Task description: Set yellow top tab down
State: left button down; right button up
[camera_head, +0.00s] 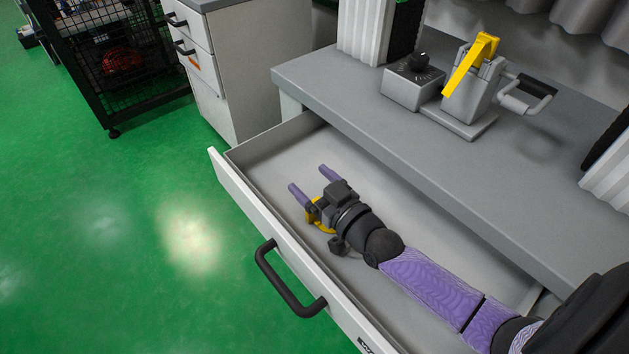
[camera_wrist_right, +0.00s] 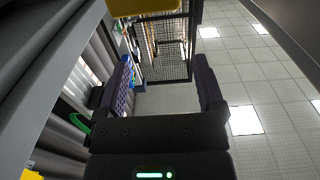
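A yellow tab (camera_head: 470,68) sits slanted on top of a grey device (camera_head: 470,101) on the workbench, its upper end to the right. A second yellow piece (camera_head: 319,217) shows in the drawer beside my right gripper, partly hidden by it; I cannot tell if they touch. My right gripper (camera_head: 308,178) is in or over the open drawer, well apart from the device. In the right wrist view its fingers (camera_wrist_right: 163,65) are spread with nothing between them. A yellow surface (camera_wrist_right: 145,6) is cut off at that view's top edge. My left gripper is not in view.
The open drawer (camera_head: 262,212) has a black handle (camera_head: 283,283) and a mostly bare floor. The workbench (camera_head: 345,85) carries a grey box with a black knob (camera_head: 411,84). A drawer cabinet (camera_head: 250,70) and a black mesh rack (camera_head: 117,65) stand left. Green floor is clear.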

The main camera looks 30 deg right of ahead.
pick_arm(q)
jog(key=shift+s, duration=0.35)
pick_arm(e)
jog(key=shift+s+a+f, duration=0.15)
jog(key=shift+f, duration=0.5)
jog(key=shift+r+p, duration=0.3)
jog(key=shift+r, duration=0.05)
pick_arm(q)
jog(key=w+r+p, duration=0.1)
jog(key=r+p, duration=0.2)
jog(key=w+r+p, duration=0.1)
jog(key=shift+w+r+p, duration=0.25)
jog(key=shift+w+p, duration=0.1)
jog(key=shift+p, duration=0.05)
pick_arm(e)
jog(key=s+d, duration=0.2)
jog(key=s, duration=0.9)
jog(key=shift+s+r, duration=0.2)
jog(key=shift+r, duration=0.2)
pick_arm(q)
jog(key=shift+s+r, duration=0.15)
pick_arm(e)
jog(key=shift+r, duration=0.15)
